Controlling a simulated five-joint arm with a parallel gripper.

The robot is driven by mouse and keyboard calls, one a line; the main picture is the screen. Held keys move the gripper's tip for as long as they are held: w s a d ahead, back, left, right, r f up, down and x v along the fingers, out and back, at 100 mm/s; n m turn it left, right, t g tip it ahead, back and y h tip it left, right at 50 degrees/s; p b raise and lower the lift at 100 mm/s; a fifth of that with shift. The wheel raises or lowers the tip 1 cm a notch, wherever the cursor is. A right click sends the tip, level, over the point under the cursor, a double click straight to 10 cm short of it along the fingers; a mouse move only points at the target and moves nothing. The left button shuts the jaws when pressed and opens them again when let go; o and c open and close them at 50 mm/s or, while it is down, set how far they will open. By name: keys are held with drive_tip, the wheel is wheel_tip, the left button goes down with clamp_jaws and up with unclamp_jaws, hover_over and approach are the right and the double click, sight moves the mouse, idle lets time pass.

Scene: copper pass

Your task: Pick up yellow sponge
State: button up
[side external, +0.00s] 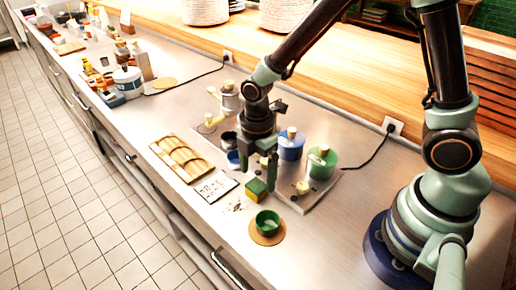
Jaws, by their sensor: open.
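The yellow sponge (257,186) is a small block with a yellow front and a green top. It lies on the counter near the middle of the side external view, behind the green cup. My gripper (260,172) points down just above and around the sponge, with its fingers apart. One finger stands to the left of the sponge and the other at its right. I cannot tell whether either finger touches it. The fingers and wrist hide part of what lies behind the sponge.
A green cup (267,223) on a round coaster stands in front. Blue (291,147) and green (322,163) canisters stand on a board to the right. A wooden tray (160,149) and a white card (214,187) lie left. The counter between cup and my base is clear.

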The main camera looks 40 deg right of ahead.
sight(257, 185)
drive_tip(key=shift+w+f, duration=0.1)
drive_tip(key=shift+f, duration=2.4)
drive_tip(key=c, duration=1.4)
wheel_tip(257, 185, up, 20)
drive_tip(key=shift+r, duration=0.1)
